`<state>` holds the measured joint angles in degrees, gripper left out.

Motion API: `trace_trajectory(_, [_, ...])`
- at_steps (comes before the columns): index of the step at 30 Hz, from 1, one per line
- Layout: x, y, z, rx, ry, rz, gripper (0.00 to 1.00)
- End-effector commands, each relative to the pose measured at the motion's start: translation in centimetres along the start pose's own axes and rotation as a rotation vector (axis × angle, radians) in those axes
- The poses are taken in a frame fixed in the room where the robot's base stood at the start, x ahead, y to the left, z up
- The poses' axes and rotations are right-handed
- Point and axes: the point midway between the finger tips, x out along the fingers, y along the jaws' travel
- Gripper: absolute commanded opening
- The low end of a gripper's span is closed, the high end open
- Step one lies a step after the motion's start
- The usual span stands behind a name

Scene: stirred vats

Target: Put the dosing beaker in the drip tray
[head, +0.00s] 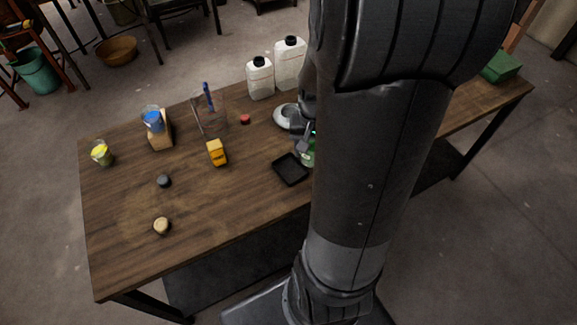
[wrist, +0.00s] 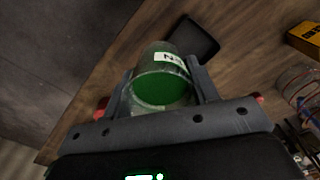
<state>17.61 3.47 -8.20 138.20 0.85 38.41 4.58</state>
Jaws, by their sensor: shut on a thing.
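The dosing beaker (wrist: 162,85) is clear, with green contents and a white label, and shows large in the wrist view. My gripper (wrist: 163,97) is shut on it, one finger on each side. In the head view the beaker (head: 308,152) is mostly hidden behind my arm, with only a green part showing beside my gripper (head: 305,142). The drip tray (head: 290,169) is black, square and shallow, and looks empty. It lies on the table just left of the beaker. It also shows in the wrist view (wrist: 196,40), beyond the beaker.
The wooden table (head: 200,240) also bears a yellow box (head: 217,152), a grey round device (head: 287,117), two white bottles (head: 260,78), a wire rack (head: 209,115), a blue-filled beaker (head: 153,119) and a yellow-filled beaker (head: 102,153). The table's front middle is clear.

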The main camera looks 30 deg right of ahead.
Motion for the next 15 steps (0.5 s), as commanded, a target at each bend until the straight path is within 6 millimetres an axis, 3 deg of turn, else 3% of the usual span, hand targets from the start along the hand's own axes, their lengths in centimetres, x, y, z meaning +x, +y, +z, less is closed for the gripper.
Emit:
trace_trajectory(3, [-0.1, 3.0, -0.4, 0.126, 0.001, 0.000, 0.27])
trace_trajectory(8, [-0.2, 5.2, -0.5, 0.221, 0.001, 0.000, 0.27])
trace_trajectory(11, [0.1, 5.2, -0.6, 0.242, 0.000, 0.000, 0.27])
trace_trajectory(15, [1.6, 2.9, -1.2, 0.241, -0.003, 0.001, 0.27])
